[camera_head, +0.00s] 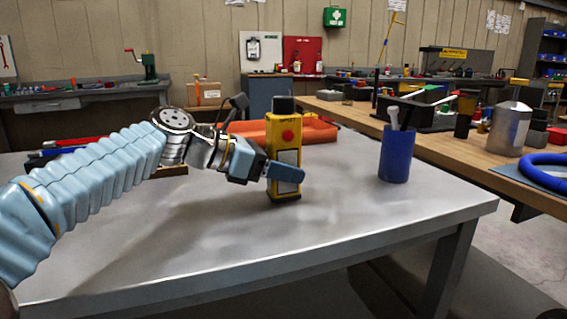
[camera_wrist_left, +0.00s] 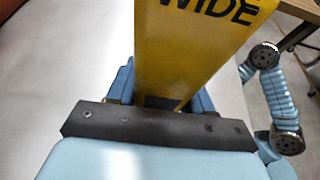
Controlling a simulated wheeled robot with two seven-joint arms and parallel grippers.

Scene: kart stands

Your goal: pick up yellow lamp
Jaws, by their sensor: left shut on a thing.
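My right gripper is not in view.
A blue cup (camera_head: 396,155) with light-coloured items in it stands right of the lamp. An orange tray (camera_head: 318,131) lies behind the lamp. A wooden bench (camera_head: 450,145) with a metal canister (camera_head: 510,130) stands at the right. The table's front is clear.

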